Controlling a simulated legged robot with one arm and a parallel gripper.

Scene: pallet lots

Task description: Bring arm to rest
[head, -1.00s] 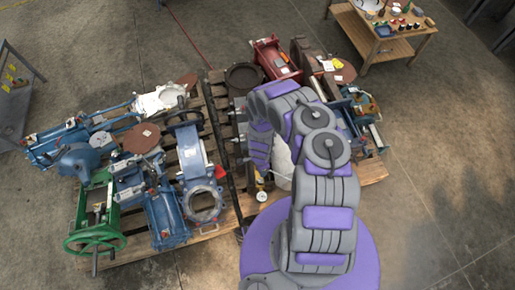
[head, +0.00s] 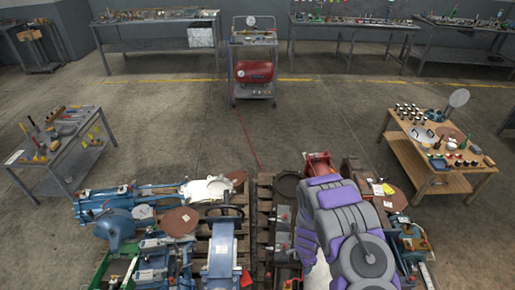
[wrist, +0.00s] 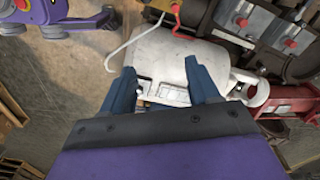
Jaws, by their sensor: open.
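My arm, grey and purple, rises over the right pallet in the head view, its gripper end hidden behind the arm links. In the wrist view my gripper (wrist: 160,88) shows two blue fingers spread apart, with nothing held between them. Beyond the fingers lies a white rounded metal part (wrist: 165,62); I cannot tell the exact gap to it. A red flanged part (wrist: 290,103) lies to the right in the wrist view.
Pallets crowded with blue valves (head: 222,250) and machine parts lie in front of me. A wooden table (head: 440,185) stands right, a metal table (head: 62,150) left. A cart with a red tank (head: 254,71) stands behind. The floor between is clear.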

